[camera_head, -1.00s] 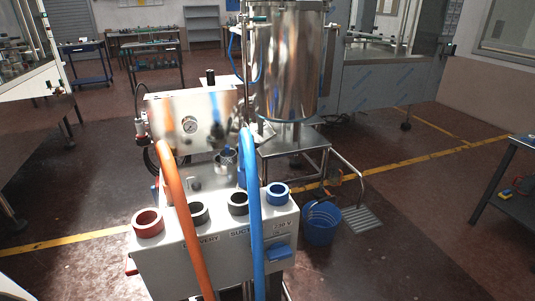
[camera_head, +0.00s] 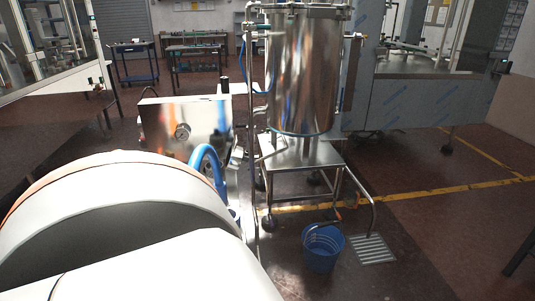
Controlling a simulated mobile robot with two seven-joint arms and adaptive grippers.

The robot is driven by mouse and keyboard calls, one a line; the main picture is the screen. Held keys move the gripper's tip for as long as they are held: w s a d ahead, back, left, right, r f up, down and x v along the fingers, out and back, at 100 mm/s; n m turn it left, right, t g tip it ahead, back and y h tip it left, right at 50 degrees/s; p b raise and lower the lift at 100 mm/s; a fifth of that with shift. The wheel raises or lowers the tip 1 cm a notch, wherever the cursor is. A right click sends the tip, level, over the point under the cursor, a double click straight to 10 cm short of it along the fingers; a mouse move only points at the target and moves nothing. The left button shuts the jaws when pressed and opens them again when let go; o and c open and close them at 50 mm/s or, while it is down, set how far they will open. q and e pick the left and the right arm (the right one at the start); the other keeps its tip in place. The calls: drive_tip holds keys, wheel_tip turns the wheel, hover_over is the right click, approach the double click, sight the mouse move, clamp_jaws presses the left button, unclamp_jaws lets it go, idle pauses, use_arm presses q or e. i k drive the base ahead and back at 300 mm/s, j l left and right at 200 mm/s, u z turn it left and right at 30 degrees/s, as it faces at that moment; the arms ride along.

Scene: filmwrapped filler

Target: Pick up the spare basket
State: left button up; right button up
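I cannot make out anything that is clearly the spare basket. A blue bucket (camera_head: 322,250) with its handle up stands on the floor right of centre, beside the metal stand. Large white rounded links of my own arm fill the lower left and hide most of the filler's front panel and whatever lies on it. Neither of my grippers shows in the head view.
A shiny steel tank (camera_head: 302,75) stands on a metal stand (camera_head: 300,157) at centre. A steel box with a gauge (camera_head: 183,131) is left of it. The floor at right is clear.

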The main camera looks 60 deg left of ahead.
sight(209, 172)
drive_tip(key=i+u, duration=0.2)
drive_tip(key=i, duration=0.2)
drive_tip(key=i+l+u, duration=0.45)
drive_tip(key=i, duration=0.3)
drive_tip(key=i+u, duration=0.2)
drive_tip(key=u, duration=0.25)
drive_tip(key=i+u, duration=0.25)
drive_tip(key=u, duration=0.2)
drive_tip(key=i+l+u, duration=0.15)
drive_tip(key=u, duration=0.3)
drive_tip(key=i+l+u, duration=0.1)
drive_tip(key=u, duration=0.3)
drive_tip(key=i+l+u, duration=0.2)
drive_tip(key=u, duration=0.2)
drive_tip(key=i+l+u, duration=0.2)
drive_tip(key=u, duration=0.25)
